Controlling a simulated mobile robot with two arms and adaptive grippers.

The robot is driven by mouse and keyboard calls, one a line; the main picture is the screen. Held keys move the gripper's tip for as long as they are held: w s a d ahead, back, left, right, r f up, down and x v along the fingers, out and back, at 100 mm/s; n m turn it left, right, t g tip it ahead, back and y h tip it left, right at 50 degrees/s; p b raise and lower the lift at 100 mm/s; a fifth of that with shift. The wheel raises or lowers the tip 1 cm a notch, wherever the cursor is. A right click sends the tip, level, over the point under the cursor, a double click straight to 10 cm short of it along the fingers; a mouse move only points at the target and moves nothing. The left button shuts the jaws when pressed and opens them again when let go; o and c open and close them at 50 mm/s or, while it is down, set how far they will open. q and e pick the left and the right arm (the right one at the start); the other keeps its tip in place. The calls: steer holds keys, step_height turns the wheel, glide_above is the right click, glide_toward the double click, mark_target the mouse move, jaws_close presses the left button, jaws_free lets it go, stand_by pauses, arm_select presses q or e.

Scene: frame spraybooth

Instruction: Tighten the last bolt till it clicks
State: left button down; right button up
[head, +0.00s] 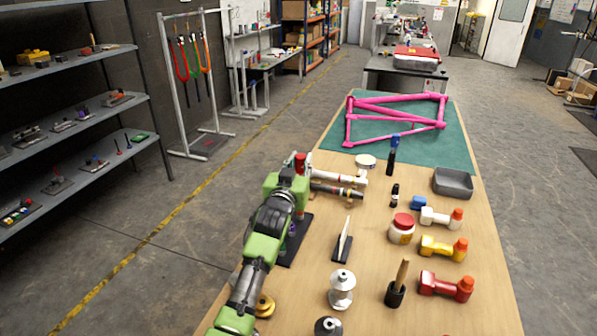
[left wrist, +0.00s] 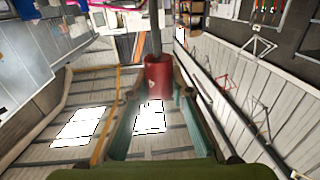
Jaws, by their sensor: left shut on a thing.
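My left gripper (head: 298,172) is over the left edge of the wooden table, its green arm coming in from the bottom left. It is shut on a red cylindrical grip (head: 300,163). In the left wrist view the red grip (left wrist: 157,75) sits between the two teal fingers, with a thin grey shaft beyond it. The rest of this tool is hidden or too small to tell. A pink bike frame (head: 395,99) lies on a green mat (head: 455,150) at the far end, apart from the gripper. I cannot make out the bolt. My right gripper does not show.
Pale and dark tubular tools (head: 338,190) lie just right of the gripper. Shelves (head: 70,120) stand left; the floor between is clear.

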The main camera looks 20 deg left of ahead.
arm_select(q)
steer(key=shift+r, duration=0.1)
steer(key=shift+p, duration=0.3)
steer(key=shift+f+b, duration=1.65)
steer(key=shift+f, duration=0.8)
steer(key=shift+p, duration=0.55)
steer(key=shift+f+b, duration=0.6)
steer(key=shift+f, duration=0.25)
steer(key=c, duration=2.7)
jaws_free()
steer(key=shift+c, duration=0.2)
jaws_close()
steer(key=shift+r, duration=0.1)
